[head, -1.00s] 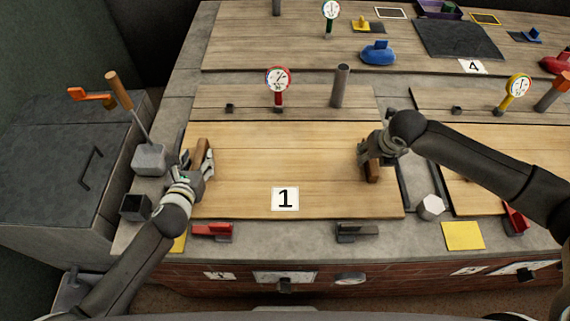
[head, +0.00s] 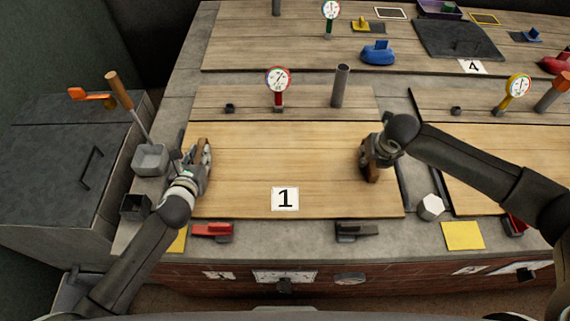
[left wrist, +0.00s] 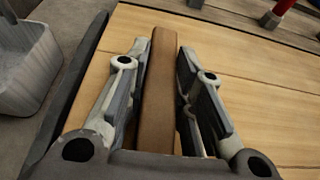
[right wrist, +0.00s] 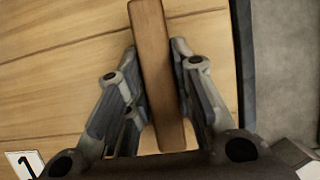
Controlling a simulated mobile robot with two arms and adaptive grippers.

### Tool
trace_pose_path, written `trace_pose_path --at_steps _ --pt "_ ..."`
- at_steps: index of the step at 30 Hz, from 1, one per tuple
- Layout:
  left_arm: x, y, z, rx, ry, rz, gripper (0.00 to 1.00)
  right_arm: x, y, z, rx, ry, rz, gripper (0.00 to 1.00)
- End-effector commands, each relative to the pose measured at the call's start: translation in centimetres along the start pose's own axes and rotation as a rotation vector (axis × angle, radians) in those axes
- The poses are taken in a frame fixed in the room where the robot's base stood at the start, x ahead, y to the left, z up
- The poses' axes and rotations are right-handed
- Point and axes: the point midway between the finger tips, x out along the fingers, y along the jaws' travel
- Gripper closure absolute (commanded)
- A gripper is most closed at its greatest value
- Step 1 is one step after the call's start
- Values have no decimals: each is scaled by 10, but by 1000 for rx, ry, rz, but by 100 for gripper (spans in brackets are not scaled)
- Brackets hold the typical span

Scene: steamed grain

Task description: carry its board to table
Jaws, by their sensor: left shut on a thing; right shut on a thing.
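The wooden board (head: 270,165) marked with a white "1" card (head: 285,199) lies flat on the grey counter. It has a brown bar handle at each end. My left gripper (head: 201,160) is shut on the left handle (left wrist: 157,85), which runs between its fingers in the left wrist view. My right gripper (head: 371,164) is shut on the right handle (right wrist: 152,60), which stands between its fingers in the right wrist view. I cannot tell any gap under the board.
A red gauge (head: 278,79) and a grey post (head: 341,86) stand behind the board. A grey box (head: 151,159) is left, a white hexagonal piece (head: 430,207) right. Red (head: 212,230) and dark (head: 357,231) clamps sit at the front. Another board (head: 500,165) lies right.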

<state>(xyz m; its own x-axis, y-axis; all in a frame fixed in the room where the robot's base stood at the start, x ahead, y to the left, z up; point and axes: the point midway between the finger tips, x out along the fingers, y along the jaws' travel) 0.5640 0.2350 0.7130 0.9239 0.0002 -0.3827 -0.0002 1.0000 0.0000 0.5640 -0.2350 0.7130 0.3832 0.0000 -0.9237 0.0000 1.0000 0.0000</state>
Motion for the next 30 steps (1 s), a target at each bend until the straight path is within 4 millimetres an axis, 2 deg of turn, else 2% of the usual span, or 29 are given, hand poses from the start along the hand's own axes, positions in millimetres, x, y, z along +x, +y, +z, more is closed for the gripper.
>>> trace_pose_path --at_steps 15,30 --pt "0 0 0 0 0 0 100 1 0 -1 1 2 -1 100" --pt "-5 0 17 0 -8 -2 100 -14 0 7 1 -3 0 100"
